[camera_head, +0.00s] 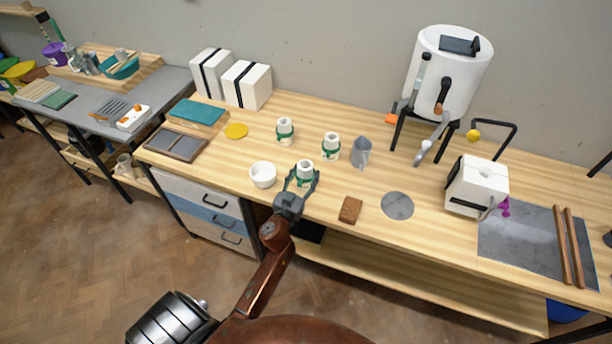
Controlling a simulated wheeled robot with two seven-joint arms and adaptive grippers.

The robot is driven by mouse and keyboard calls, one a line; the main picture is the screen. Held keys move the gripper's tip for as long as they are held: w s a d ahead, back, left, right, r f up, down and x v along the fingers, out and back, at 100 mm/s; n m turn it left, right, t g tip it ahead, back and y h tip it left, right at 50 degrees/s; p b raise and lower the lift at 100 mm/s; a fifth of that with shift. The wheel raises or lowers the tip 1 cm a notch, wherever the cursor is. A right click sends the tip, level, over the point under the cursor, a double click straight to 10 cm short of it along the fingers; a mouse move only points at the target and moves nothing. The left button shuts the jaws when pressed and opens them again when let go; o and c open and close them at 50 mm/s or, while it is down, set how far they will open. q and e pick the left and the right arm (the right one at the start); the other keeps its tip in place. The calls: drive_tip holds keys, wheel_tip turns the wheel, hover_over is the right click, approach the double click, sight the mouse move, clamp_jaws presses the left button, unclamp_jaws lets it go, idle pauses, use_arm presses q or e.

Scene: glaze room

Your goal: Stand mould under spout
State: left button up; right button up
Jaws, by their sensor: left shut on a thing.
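Several white moulds are in view. Three are small, round and green-banded: one (285,128) stands at the back, one (331,150) stands right of it, and a third (305,168) is between the fingers of my left gripper (302,180). My left gripper is shut on this front one, upright at or just above the table; I cannot tell which. A white tank (443,80) stands on black legs at the back right, with a grey metal spout (431,140) low on its front. The table under the spout looks bare. My right gripper is not in view.
A white bowl (263,175) is just left of my gripper. A grey jug (361,153) stands between the moulds and tank. A brown block (350,210), grey disc (398,205) and white box-like piece (478,185) lie to the right. Two black-strapped white blocks (247,85) stand behind.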

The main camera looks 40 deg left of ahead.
use_arm(q)
drive_tip(key=shift+r, duration=0.2)
drive_tip(key=o, duration=1)
drive_tip(key=shift+f, duration=0.3)
drive_tip(key=o, duration=0.4)
drive_tip(key=shift+r, duration=0.1)
